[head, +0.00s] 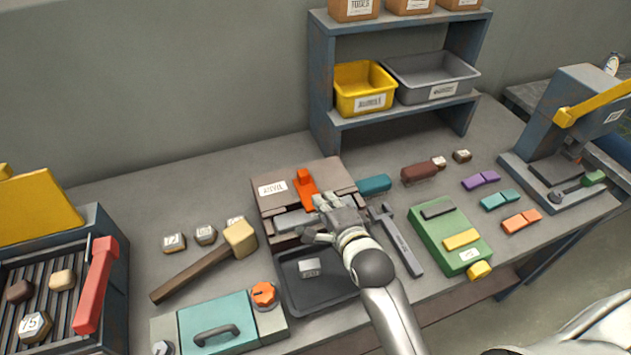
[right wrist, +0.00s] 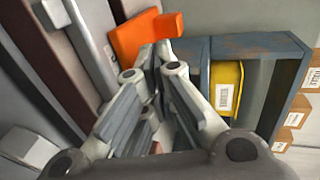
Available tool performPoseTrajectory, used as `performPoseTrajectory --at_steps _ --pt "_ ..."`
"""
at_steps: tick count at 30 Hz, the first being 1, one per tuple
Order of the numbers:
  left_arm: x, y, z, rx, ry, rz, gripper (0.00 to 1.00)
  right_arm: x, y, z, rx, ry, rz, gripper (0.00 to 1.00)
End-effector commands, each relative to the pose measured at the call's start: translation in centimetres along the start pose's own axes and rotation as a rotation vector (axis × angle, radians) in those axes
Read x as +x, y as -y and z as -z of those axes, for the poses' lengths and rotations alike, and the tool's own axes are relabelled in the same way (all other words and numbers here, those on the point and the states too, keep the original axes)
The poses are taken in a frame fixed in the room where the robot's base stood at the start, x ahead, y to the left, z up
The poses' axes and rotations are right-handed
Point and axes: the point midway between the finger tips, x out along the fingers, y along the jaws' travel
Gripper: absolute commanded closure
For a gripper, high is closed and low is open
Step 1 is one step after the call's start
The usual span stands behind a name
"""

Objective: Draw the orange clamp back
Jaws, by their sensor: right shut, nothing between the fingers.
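The orange clamp (head: 306,186) stands on the brown block labelled as the anvil (head: 268,205), near the middle of the bench. It also shows in the right wrist view (right wrist: 140,38), just beyond my fingertips. My right gripper (head: 325,212) is over the front of the anvil, close to the clamp. Its fingers (right wrist: 158,48) are together with nothing between them, and their tips overlap the clamp's lower edge in the wrist view. I cannot tell whether they touch it. A grey bar (head: 290,222) lies across the anvil, partly hidden by my gripper. My left gripper is out of view.
A black tray (head: 300,290) lies in front of the anvil. A wooden mallet (head: 205,262) lies to the left, and a grey caliper-like tool (head: 402,242) and a green block (head: 450,232) to the right. A shelf with a yellow bin (head: 364,88) stands behind.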

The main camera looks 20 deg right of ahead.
Motion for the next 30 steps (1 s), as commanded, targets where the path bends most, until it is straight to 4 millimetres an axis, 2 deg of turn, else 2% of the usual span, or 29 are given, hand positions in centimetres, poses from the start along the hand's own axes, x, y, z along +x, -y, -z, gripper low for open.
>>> performPoseTrajectory --at_steps 3,7,13,20,30 --pt "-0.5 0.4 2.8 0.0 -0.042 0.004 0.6 2.0 0.2 0.0 -0.003 0.0 0.002 1.0" --pt "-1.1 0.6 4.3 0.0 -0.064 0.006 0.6 3.8 0.7 0.0 -0.003 0.001 0.001 1.0" --pt "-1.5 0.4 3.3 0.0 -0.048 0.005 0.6 5.7 1.1 0.0 -0.002 0.001 0.001 1.0" --pt "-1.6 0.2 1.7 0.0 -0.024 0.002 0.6 6.3 1.2 0.0 -0.001 0.001 0.0 1.0" --pt "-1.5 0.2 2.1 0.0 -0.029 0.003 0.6 6.7 1.3 0.0 0.0 0.0 0.001 1.0"
